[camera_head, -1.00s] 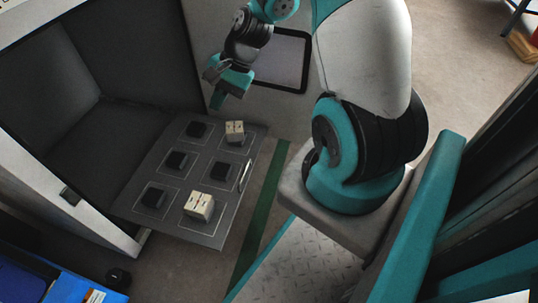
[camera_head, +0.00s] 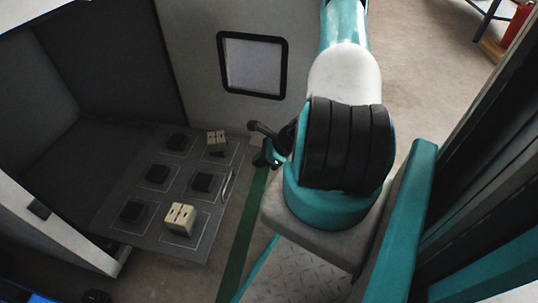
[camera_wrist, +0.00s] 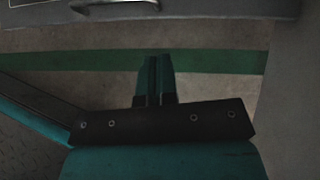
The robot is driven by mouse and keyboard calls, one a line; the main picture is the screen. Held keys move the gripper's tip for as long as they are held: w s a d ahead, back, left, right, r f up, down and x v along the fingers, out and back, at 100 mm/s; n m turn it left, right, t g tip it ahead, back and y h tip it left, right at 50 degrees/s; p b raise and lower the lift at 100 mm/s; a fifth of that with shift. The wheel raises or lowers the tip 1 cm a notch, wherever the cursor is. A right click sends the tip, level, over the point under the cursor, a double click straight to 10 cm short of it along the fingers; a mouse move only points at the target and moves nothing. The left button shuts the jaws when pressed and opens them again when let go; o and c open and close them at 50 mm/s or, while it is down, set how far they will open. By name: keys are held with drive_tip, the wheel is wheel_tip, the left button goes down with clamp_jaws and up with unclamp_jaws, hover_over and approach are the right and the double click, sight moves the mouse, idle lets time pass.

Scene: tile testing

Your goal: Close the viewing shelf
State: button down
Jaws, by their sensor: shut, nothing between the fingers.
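The viewing shelf (camera_head: 150,228) is a dark grey panel extending out of the open cabinet in the head view. It carries several black blocks and two cream blocks in outlined squares. Its metal handle (camera_head: 228,186) is on the outer edge facing my arm. In the wrist view the shelf's edge (camera_wrist: 200,10) crosses the top, with the handle (camera_wrist: 115,6) at upper left. My gripper (camera_wrist: 154,58) is shut and empty, above the floor and short of the shelf edge. In the head view my gripper (camera_head: 264,160) is right of the shelf, partly hidden by my arm.
The cabinet's dark interior (camera_head: 105,70) is open at left. A black-framed window (camera_head: 252,66) is on the pale cabinet wall. A green floor stripe (camera_head: 240,240) runs between the shelf and my base. A cream block (camera_head: 180,219) stands near the shelf's front corner.

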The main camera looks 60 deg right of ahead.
sight(234, 172)
drive_tip(key=w+a+f+b, duration=0.1)
drive_tip(key=w+f+b, duration=0.1)
drive_tip(key=w, duration=0.1)
drive_tip(key=w+a+f+b, duration=0.1)
drive_tip(key=shift+w+a+f+b, duration=0.15)
drive_tip(key=shift+w+a+b, duration=0.15)
drive_tip(key=shift+a, duration=0.05)
drive_tip(key=shift+w+a, duration=0.15)
drive_tip(key=shift+w, duration=0.1)
drive_tip(key=shift+w+a+r, duration=0.15)
drive_tip(key=shift+w+r, duration=0.05)
drive_tip(key=shift+w, duration=0.1)
